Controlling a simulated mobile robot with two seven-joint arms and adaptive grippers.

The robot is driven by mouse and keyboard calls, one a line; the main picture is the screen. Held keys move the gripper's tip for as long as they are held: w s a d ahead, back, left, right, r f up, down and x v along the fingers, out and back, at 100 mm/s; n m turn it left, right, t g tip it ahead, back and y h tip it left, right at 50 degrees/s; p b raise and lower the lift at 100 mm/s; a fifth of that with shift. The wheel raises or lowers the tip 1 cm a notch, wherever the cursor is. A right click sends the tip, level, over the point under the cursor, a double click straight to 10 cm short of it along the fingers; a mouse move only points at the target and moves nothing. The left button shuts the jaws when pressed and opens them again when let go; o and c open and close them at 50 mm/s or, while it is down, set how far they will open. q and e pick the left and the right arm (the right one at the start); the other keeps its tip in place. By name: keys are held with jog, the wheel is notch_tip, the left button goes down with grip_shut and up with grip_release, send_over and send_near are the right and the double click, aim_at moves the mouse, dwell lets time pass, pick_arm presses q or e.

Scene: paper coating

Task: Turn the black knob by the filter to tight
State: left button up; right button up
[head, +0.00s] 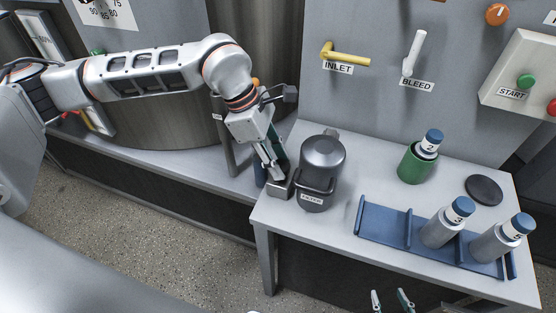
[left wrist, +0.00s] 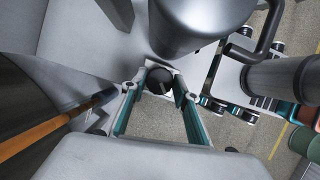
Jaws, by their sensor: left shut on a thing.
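The filter (head: 322,162) is a dark grey domed vessel with a front handle and a FILTER label, standing at the left end of the grey bench. My left gripper (head: 274,176) points down just left of it, over a small grey block. In the left wrist view the round black knob (left wrist: 159,80) sits between the far ends of the fingers of my left gripper (left wrist: 160,88), which is shut on it. The filter (left wrist: 195,18) rises just beyond. In the head view the gripper hides the knob. My right gripper (head: 391,301) shows only its spread fingertips at the bottom edge.
A blue rack (head: 385,222) holds grey bottles 3 (head: 440,226) and 5 (head: 496,241). Bottle 2 (head: 428,147) stands in a green cup (head: 413,166). A dark disc (head: 484,190) lies behind the rack. INLET (head: 350,57) and BLEED (head: 413,54) levers are on the panel.

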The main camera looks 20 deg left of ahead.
pick_arm(q)
jog(key=shift+w+m+g, duration=0.1)
jog(key=shift+m+g, duration=0.3)
jog(key=shift+m, duration=0.7)
jog(key=o, duration=1.1)
jog(key=v, duration=1.2)
